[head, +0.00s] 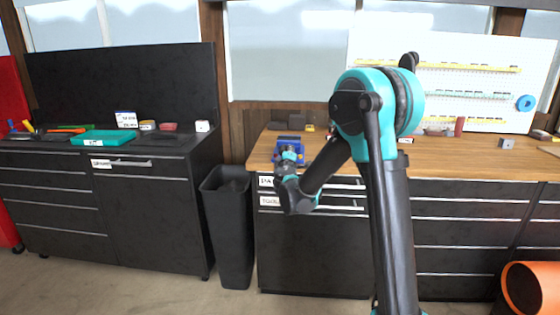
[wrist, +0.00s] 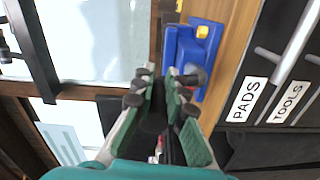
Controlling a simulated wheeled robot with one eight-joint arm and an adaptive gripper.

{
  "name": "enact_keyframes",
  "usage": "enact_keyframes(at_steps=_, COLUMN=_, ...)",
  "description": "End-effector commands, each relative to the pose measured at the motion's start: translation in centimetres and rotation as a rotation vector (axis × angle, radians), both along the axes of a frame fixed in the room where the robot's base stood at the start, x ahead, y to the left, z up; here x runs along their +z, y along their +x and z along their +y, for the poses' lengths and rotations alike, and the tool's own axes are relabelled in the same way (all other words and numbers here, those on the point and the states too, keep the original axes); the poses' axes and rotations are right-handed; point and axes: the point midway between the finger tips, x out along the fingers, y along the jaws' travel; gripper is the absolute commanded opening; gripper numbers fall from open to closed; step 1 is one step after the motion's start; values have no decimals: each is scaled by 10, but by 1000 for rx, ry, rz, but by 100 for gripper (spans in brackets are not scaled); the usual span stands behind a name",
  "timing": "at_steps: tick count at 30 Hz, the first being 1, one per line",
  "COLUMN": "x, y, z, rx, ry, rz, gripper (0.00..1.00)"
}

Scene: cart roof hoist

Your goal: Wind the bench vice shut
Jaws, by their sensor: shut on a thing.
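The blue bench vice (head: 290,141) sits at the front left edge of the wooden bench. In the wrist view the vice (wrist: 187,48) lies just beyond my fingertips, with a dark rounded handle end (wrist: 199,77) beside the right finger. My gripper (head: 289,157) is at the front of the vice, and my arm hides part of it. In the wrist view my gripper (wrist: 160,75) has its two green-padded fingers closed in on the dark vice handle. The exact contact and the gap between the vice jaws cannot be made out.
An orange cylinder (head: 540,285) is on the floor at right.

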Motion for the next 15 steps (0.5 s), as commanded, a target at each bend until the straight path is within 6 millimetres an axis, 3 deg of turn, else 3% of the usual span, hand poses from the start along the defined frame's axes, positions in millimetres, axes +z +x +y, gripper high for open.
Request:
enact_keyframes(at_steps=10, x=0, y=0, z=-4, rx=3, ry=-2, rz=-1, gripper=0)
enact_keyframes(at_steps=15, x=-9, y=0, z=-17, rx=1, ry=-2, rz=-1, gripper=0)
